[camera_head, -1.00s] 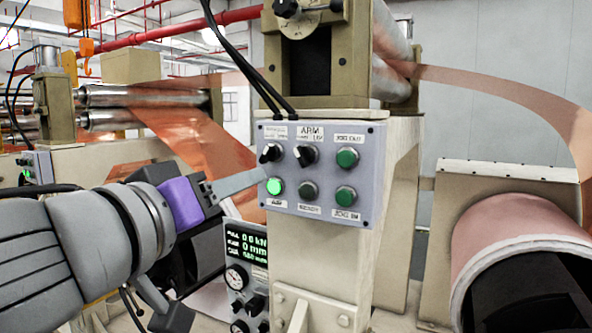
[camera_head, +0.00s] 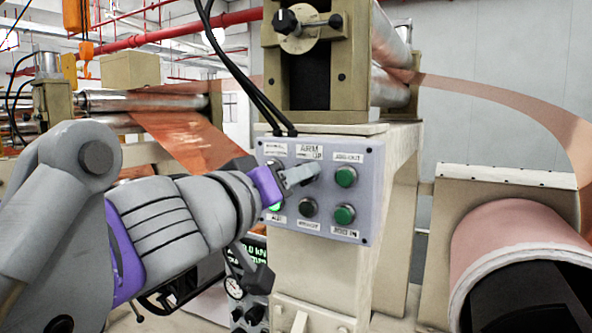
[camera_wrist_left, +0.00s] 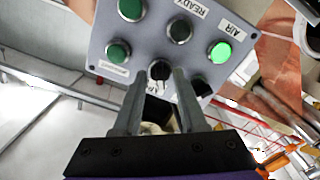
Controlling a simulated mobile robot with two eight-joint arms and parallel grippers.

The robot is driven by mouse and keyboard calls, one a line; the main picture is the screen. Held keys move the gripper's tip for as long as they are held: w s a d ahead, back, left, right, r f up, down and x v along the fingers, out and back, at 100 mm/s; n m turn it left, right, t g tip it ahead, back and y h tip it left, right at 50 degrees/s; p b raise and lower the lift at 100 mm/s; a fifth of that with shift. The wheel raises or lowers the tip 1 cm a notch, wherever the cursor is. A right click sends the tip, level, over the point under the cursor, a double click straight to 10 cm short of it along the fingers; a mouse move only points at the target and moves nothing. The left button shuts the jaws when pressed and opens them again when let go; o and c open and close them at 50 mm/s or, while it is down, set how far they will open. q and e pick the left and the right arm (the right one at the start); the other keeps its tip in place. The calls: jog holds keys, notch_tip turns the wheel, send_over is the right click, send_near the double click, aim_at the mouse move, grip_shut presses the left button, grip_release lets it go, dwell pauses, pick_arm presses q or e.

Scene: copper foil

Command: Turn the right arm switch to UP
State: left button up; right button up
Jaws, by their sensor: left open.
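The grey control panel (camera_head: 374,190) stands on the front of the beige machine post. The ARM label (camera_head: 310,150) is on its upper row. The ARM switch below it is hidden by my left gripper (camera_head: 312,172) in the head view. In the left wrist view the panel (camera_wrist_left: 150,40) appears upside down, and the switch, a black knob (camera_wrist_left: 159,70), shows between the tips of my left gripper (camera_wrist_left: 159,82). The left gripper is open, with a finger on either side of the knob; contact cannot be told. My right gripper is out of view.
Green buttons (camera_head: 345,177) and (camera_head: 344,215) and a dark button (camera_head: 308,208) sit close to the fingers. A second black knob (camera_wrist_left: 200,86) is beside the ARM switch. Black cables (camera_head: 240,80) hang above the panel. A copper roll (camera_head: 515,225) is at right.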

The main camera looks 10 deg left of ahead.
pick_arm(q)
jog(key=shift+w, duration=0.15)
grip_shut()
